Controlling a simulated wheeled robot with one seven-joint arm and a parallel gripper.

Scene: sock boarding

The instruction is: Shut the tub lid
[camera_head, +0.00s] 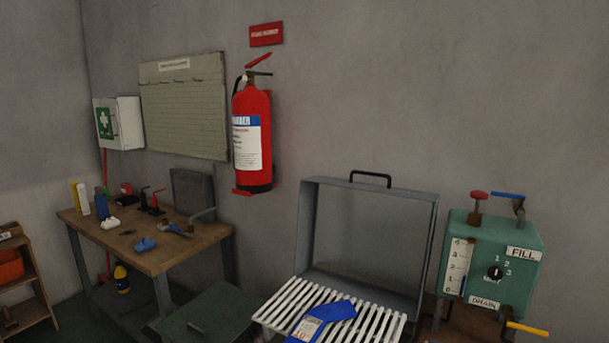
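The grey tub lid (370,240) stands upright and open at the right of centre, close to the wall. It is a shallow metal tray shape with a black handle (370,177) on its top edge. A rack of white slats (270,310) lies in front of the lid's foot. The tub under it is mostly hidden or below the picture. My gripper is not in view.
A blue piece with a pale label (335,311) lies on the slats. A teal control box (490,262) with red, blue and yellow handles stands close right of the lid. A dark green box (210,318) is at left. A wooden workbench (152,258) holds small tools.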

